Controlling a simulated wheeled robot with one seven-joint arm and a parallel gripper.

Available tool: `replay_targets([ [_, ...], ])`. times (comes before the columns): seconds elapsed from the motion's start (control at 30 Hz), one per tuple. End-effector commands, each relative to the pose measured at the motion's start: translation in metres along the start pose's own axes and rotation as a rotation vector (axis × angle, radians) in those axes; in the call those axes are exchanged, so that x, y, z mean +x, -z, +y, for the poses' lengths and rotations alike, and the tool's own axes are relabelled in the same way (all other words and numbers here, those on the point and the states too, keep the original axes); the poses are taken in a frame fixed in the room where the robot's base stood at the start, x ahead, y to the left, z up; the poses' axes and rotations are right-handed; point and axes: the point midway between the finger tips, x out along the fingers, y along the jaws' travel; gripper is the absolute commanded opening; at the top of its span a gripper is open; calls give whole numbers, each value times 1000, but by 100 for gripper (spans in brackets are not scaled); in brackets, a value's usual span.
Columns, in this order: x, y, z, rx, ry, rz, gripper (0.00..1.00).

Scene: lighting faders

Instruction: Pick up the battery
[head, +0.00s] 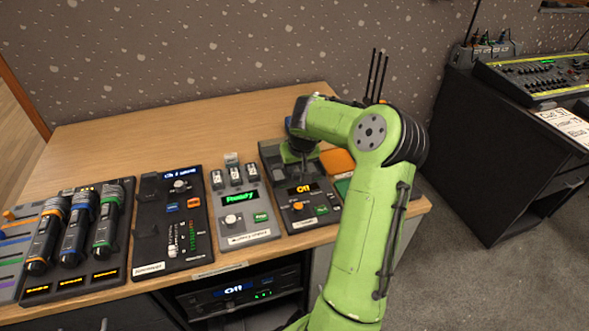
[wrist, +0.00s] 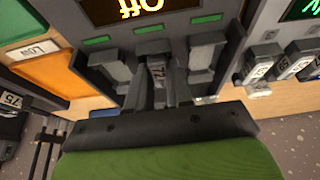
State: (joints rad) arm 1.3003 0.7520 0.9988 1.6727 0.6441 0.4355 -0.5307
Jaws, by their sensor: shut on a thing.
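In the wrist view my gripper (wrist: 160,88) is shut on a small grey battery (wrist: 157,70) with a pale number label, partly hidden between the fingers. The battery is at the middle bay of a dark charger (wrist: 115,50) with an "Off" display (wrist: 145,8). I cannot tell whether it is seated or lifted clear. In the head view my gripper (head: 301,150) is over the back of this charger (head: 272,158), and my arm hides much of the grip.
Left of the charger, a grey unit (head: 262,232) reading "Ready" holds three small batteries (head: 235,174). An orange tray (head: 338,160) and a green one (head: 343,186) lie close on the right. Flashlight-like handles (head: 75,230) stand far left. The wooden tabletop (head: 180,125) is clear behind.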

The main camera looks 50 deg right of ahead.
Motion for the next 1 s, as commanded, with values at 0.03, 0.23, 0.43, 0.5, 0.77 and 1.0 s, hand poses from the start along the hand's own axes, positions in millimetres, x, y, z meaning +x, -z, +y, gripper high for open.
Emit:
replay_targets([
  [0.03,0,0,0,0,0,0,0],
  [0.23,-6,3,0,0,-1,1,0],
  [0.43,-53,23,0,-3,-4,5,0],
  [0.5,-69,29,0,-2,-3,4,0],
  [0.77,-99,41,0,0,0,0,0],
  [1.0,-115,48,0,-1,-1,1,0],
])
